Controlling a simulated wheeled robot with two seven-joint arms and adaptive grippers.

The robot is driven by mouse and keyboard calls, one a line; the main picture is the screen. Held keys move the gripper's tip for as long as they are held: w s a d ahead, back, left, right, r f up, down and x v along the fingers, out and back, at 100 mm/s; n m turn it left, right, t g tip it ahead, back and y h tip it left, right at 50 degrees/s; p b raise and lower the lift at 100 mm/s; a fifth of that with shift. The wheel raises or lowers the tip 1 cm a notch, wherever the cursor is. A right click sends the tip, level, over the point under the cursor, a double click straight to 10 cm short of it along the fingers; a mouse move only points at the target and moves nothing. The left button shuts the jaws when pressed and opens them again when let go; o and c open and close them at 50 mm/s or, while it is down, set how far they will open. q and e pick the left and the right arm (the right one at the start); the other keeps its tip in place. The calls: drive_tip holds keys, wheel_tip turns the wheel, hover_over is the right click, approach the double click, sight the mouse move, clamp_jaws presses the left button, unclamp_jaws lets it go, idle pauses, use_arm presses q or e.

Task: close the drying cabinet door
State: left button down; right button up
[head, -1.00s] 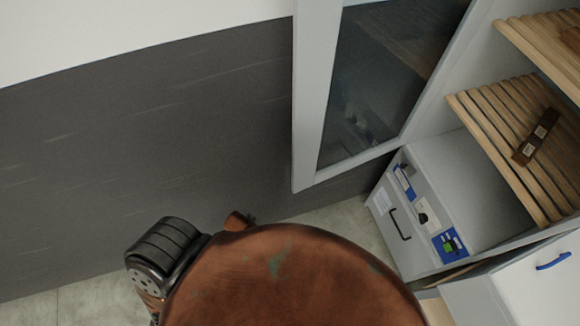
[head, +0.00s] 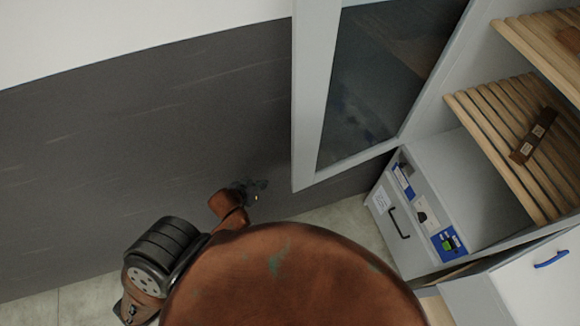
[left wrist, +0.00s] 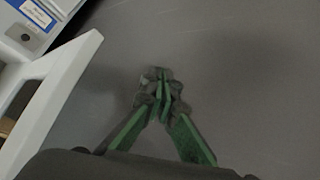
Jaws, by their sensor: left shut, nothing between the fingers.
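The drying cabinet door (head: 306,110) stands open in the head view, a pale grey frame around a dark glass pane. It is hinged beside the open cabinet (head: 470,185). My left gripper (head: 258,188) is just left of the door's lower free corner, in front of the dark wall, with a visible gap in the picture. In the left wrist view my left gripper (left wrist: 162,88) has its green fingers together and empty. The pale door frame (left wrist: 50,90) shows there at the left, apart from the fingers. My right gripper is not in view.
Slatted wooden shelves (head: 500,140) fill the cabinet, with a brown block (head: 534,136) on one. A white unit with a blue handle (head: 552,260) stands at lower right. A dark wall panel (head: 150,150) is on the left, above pale floor (head: 90,300).

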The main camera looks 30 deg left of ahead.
use_arm(q)
drive_tip(key=w+d+r+n+t+h, duration=0.2)
drive_tip(key=w+d+n+t+h, duration=0.15)
drive_tip(key=w+h, duration=0.2)
drive_tip(key=s+a+r+n+h, duration=0.25)
drive_tip(key=s+r+h, duration=0.25)
drive_tip(key=r+h, duration=0.25)
drive_tip(key=p+x, duration=0.1)
drive_tip(key=x, duration=0.8)
drive_tip(key=shift+w+f, duration=0.15)
drive_tip(key=shift+w, duration=0.25)
